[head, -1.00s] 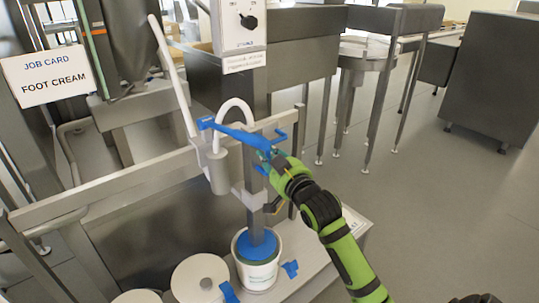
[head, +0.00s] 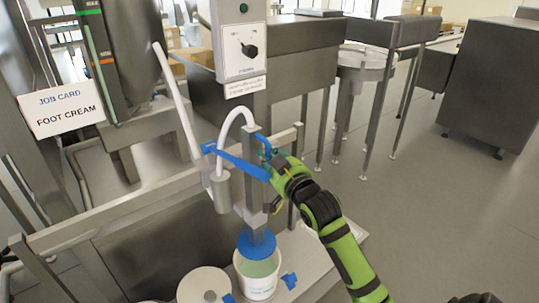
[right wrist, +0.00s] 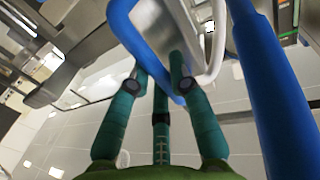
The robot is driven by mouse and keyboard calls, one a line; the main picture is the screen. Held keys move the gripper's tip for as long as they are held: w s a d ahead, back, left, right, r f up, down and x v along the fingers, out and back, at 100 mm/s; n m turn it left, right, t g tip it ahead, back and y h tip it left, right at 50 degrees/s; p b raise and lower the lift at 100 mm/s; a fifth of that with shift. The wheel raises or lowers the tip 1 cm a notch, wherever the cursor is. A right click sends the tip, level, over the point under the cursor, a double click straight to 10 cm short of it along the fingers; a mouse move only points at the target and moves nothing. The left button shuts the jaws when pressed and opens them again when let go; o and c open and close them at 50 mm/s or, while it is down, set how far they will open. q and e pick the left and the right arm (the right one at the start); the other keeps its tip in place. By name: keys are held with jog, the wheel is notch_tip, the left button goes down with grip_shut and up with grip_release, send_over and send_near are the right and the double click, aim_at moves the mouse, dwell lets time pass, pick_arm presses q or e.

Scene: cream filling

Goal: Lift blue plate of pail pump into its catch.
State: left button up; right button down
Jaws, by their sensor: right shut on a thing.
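The blue plate (head: 257,243) hangs at the bottom of the pump's upright metal column (head: 254,193). It is at the mouth of the white pail (head: 257,285), tilted in view, and pale green cream shows below it. My right gripper (head: 272,164) is shut on the blue handle at the column's top; in the right wrist view its teal fingers (right wrist: 160,75) close around the blue loop (right wrist: 137,38). A long blue bar (head: 238,162) runs left from there. I cannot clearly make out the catch; a small yellow part (head: 276,204) sits beside the column. My left gripper is not in view.
A white hose (head: 228,125) arches beside the column below the control box (head: 240,45). Metal rails (head: 130,195) run to the left. A round white lid (head: 205,286) and blue clamps (head: 289,281) lie by the pail. Open floor is to the right.

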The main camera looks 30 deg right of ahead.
jog(key=c, duration=1.1)
grip_release()
jog(key=shift+r, duration=0.45)
jog(key=shift+a+f, duration=0.1)
jog(key=shift+f, duration=0.15)
jog(key=s+a, duration=0.1)
jog(key=s, duration=1.1)
jog(key=shift+a, duration=0.2)
